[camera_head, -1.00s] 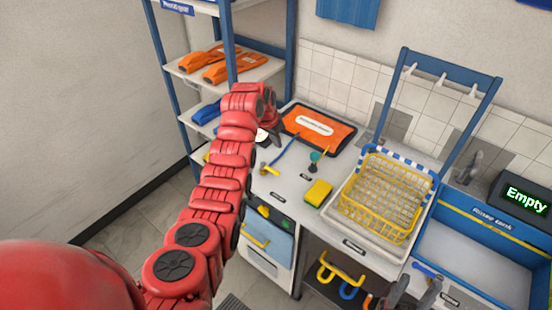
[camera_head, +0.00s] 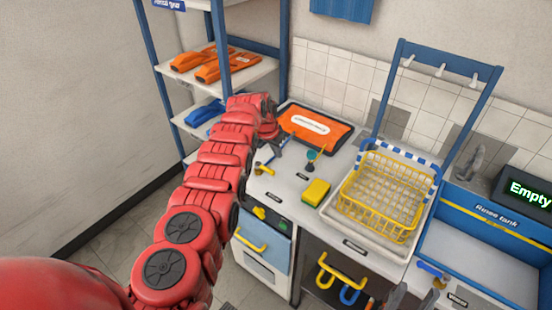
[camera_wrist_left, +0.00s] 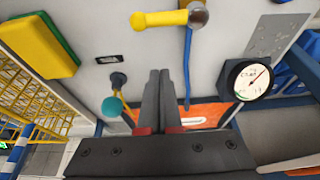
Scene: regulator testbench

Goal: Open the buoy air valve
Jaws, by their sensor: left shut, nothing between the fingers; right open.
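In the head view the yellow lever (camera_head: 264,168) stands on the counter, near my left gripper (camera_head: 284,143). That gripper, seen closely in the left wrist view (camera_wrist_left: 163,75), is shut and empty, its tips apart from the lever. A round gauge (camera_wrist_left: 247,80) and a teal knob (camera_wrist_left: 112,106) flank it. Which part is the buoy air valve is not readable. My right gripper (camera_head: 414,298) is open at the bottom edge.
An orange tray (camera_head: 314,126) lies at the back. A blue rinse tank (camera_head: 500,232) is far right; a shelf (camera_head: 180,70) is left.

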